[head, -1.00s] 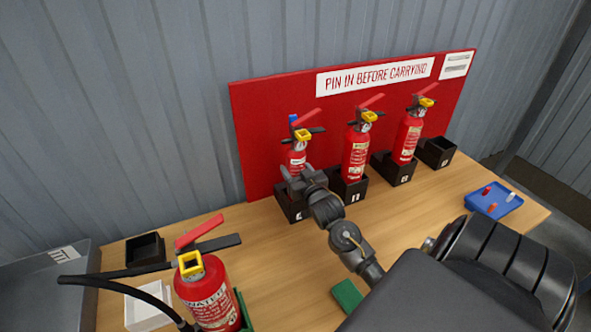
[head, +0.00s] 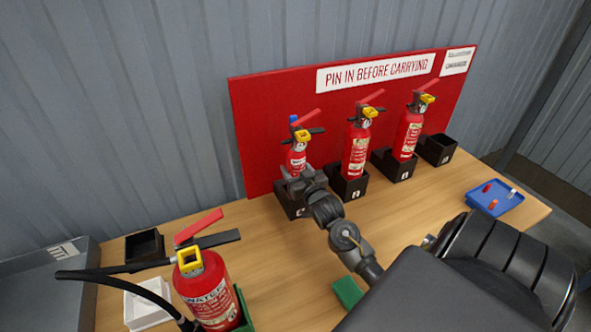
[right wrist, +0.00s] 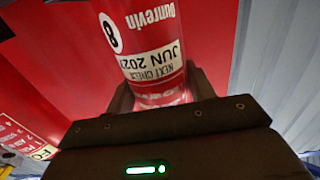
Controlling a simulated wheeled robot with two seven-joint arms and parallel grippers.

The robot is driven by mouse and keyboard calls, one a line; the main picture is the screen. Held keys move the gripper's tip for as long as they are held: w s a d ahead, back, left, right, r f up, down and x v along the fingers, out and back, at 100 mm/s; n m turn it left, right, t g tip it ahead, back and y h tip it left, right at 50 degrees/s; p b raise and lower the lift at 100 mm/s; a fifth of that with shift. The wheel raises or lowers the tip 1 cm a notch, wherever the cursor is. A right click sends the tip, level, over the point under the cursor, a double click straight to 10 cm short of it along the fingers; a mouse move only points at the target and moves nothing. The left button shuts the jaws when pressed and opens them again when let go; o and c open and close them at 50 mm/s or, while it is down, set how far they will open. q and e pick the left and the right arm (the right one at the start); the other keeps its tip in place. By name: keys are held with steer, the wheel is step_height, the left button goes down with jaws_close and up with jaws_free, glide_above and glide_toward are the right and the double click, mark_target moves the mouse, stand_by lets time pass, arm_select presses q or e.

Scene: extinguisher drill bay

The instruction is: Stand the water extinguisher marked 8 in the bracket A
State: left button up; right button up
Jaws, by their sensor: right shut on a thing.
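The small red extinguisher marked 8 (right wrist: 140,45) fills the upper middle of the right wrist view, its lettering upside down. In the head view it is the leftmost extinguisher (head: 296,160) at the red board, upright, with a red lever, a yellow part and a blue spot on top. My right gripper (head: 308,182) is shut around its lower body; the jaws (right wrist: 162,95) show on both sides of it. A black bracket (head: 291,210) is at its foot; the gripper hides whether its base is seated. I cannot read the bracket letters surely. My left gripper is out of view.
Two extinguishers (head: 356,150) (head: 408,132) stand in brackets to the right; an empty bracket (head: 437,150) is beyond. A large water extinguisher (head: 207,290) with a hose, an empty black box (head: 145,247) and a white tray (head: 146,312) are front left. A blue tray (head: 493,197) lies right.

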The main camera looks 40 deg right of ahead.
steer(key=o, duration=1.5)
steer(key=shift+r, duration=0.2)
steer(key=shift+o, duration=0.3)
steer(key=shift+f, duration=0.3)
steer(key=b+v, duration=0.2)
steer(key=v, duration=0.9)
steer(key=shift+r, duration=0.25)
steer(key=shift+w, duration=0.1)
